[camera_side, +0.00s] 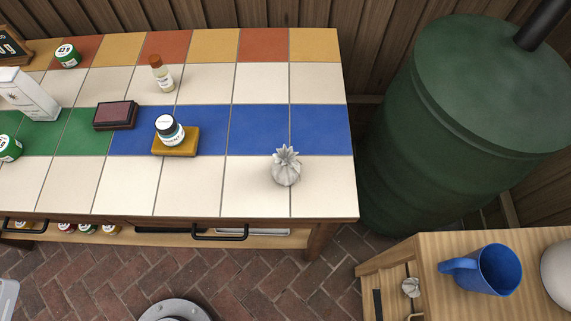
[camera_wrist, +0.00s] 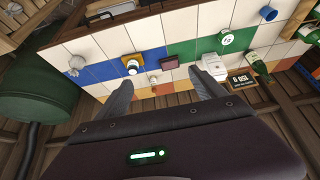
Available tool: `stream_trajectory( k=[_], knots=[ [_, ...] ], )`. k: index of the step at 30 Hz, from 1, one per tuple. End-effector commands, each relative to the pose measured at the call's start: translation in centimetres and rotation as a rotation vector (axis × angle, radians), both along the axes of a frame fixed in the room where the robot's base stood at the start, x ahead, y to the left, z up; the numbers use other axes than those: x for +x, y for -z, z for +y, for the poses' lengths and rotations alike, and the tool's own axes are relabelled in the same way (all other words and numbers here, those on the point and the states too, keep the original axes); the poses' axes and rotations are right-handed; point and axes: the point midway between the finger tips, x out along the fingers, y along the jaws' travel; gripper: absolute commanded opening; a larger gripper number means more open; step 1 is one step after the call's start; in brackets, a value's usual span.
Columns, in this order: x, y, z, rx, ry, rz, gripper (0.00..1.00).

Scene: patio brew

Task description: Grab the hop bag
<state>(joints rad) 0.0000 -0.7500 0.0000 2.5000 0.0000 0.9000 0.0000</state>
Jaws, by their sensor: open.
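The hop bag (camera_side: 286,168) is a small pale grey sack with a gathered, tied top. It stands upright on the cream tiles near the front right corner of the tiled bench. In the wrist view a pale grey bag shape (camera_wrist: 77,63) shows at the left, near the bench edge. My gripper (camera_wrist: 160,78) is open with nothing between its fingers. It is apart from the bag, which lies left of both fingers in the wrist view. My gripper does not show in the side view.
A white-lidded jar (camera_side: 170,130) stands on a yellow block (camera_side: 176,146) left of the bag. A dark red pad (camera_side: 116,115) and a small bottle (camera_side: 162,75) are farther left. A green barrel (camera_side: 460,120) and a wooden stand with a blue mug (camera_side: 498,268) are right.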

Motion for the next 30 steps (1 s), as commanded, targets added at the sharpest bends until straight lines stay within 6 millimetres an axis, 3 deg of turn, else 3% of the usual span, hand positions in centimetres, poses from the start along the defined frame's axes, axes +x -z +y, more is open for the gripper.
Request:
stream_trajectory(
  k=[2,4,5,8,9,12,14,15,17,20,21,24,27,30],
  knots=[
    [0.4,-0.1,0.1,0.007,0.005,-0.002,0.8],
    [2.6,-0.4,0.3,0.043,0.034,-0.015,0.8],
    [4.2,-0.5,0.4,0.069,0.056,-0.027,0.8],
    [11.8,-0.3,-0.4,0.169,0.191,-0.09,0.8],
    [15.2,0.3,-1.3,0.204,0.263,-0.123,0.8],
    [22.5,3.2,-5.4,0.249,0.465,-0.207,0.8],
    [26.0,5.9,-8.8,0.247,0.596,-0.257,0.8],
    [27.7,8.0,-11.4,0.231,0.686,-0.291,0.8],
    [29.4,11.7,-15.6,0.187,0.818,-0.339,0.8],
    [29.5,18.4,-22.7,0.06,1.026,-0.417,0.8],
    [28.5,21.2,-25.4,-0.007,1.101,-0.443,0.8],
    [24.7,27.0,-30.6,-0.19,1.241,-0.501,0.8],
    [20.5,30.7,-33.6,-0.35,1.316,-0.539,0.8],
    [17.8,32.4,-34.8,-0.45,1.347,-0.56,0.8]
  ],
)
